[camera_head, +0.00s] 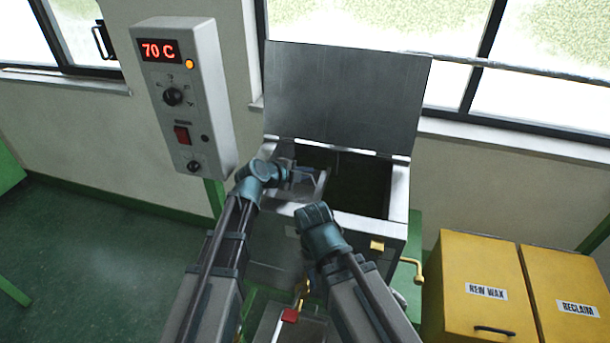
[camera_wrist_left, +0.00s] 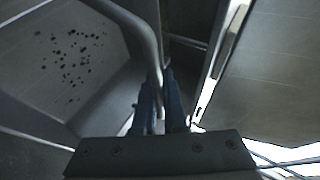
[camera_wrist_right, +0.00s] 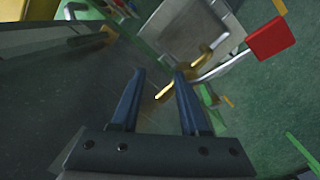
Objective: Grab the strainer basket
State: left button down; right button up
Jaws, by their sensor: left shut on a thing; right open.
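The strainer basket (camera_head: 316,190) is a grey metal basket at the left part of the open tank's mouth, partly hidden by my left arm. In the left wrist view its wall with dark holes (camera_wrist_left: 70,60) and its rounded rim (camera_wrist_left: 152,40) fill the left side. My left gripper (camera_head: 287,174) is shut on the rim; its fingers also show in the left wrist view (camera_wrist_left: 160,88). My right gripper (camera_wrist_right: 158,85) is open and empty. In the head view its wrist is in front of the tank, and its fingers are hidden.
The tank (camera_head: 398,190) has its lid (camera_head: 345,95) raised at the back. A control box (camera_head: 185,100) reading 70 C stands to the left. Yellow bins (camera_head: 480,265) stand at the right. A red knob (camera_wrist_right: 270,38) and a brass piece (camera_wrist_right: 190,75) are near my right gripper.

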notch_tip(320, 180, up, 9)
jog(key=p, duration=0.8)
jog(key=shift+r+p, duration=0.15)
jog(key=shift+p, duration=0.15)
